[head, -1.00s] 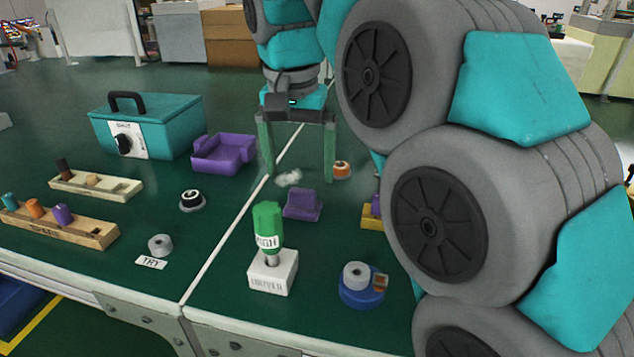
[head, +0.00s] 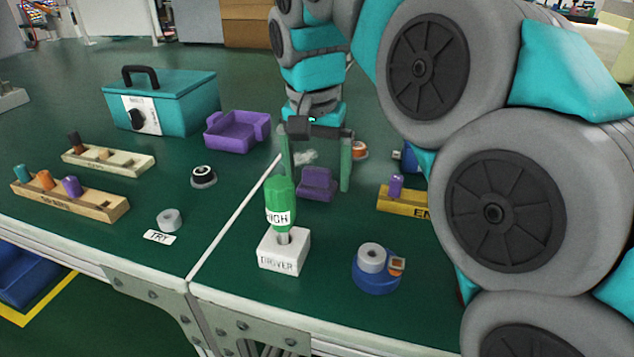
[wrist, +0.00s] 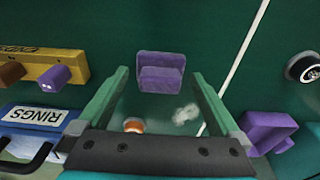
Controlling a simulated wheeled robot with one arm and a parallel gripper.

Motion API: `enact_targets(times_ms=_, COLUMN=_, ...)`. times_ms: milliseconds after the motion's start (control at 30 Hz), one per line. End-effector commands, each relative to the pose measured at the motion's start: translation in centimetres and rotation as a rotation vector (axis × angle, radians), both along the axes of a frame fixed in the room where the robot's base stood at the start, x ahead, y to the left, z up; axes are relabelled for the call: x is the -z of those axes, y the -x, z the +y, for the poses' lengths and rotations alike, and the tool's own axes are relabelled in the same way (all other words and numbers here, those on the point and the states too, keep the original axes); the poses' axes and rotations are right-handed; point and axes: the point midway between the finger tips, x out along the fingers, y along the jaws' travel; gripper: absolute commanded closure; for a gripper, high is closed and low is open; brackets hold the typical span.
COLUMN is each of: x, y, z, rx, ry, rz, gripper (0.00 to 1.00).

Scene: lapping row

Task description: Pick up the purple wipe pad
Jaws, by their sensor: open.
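The purple wipe pad (head: 317,184) lies on the green bench top, behind the green-handled driver. It has a raised grip on a flat base. In the wrist view the pad (wrist: 160,73) is ahead of the fingertips, roughly midway between them. My gripper (head: 317,188) is open and empty, with its two green fingers pointing down to either side of the pad in the head view. In the wrist view my gripper (wrist: 160,75) shows its fingers spread wider than the pad. I see no contact with the pad.
A green driver (head: 281,205) stands in a white block (head: 284,252) in front. A purple tray (head: 237,133) and teal box (head: 161,105) stand left. A blue round holder (head: 376,272) is front right. A yellow block (head: 403,203) is right. A whitish smudge (wrist: 186,114) lies near the pad.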

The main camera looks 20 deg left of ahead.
Motion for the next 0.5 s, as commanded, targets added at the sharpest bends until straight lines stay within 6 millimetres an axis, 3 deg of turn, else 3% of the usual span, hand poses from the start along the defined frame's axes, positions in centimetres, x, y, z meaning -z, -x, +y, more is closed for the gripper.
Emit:
enact_targets(times_ms=333, x=0.85, y=-0.11, z=-0.01, rx=0.000, ry=0.000, rz=0.000, gripper=0.01)
enact_targets(times_ms=500, x=0.85, y=-0.10, z=0.00, rx=0.000, ry=0.000, rz=0.000, gripper=0.20)
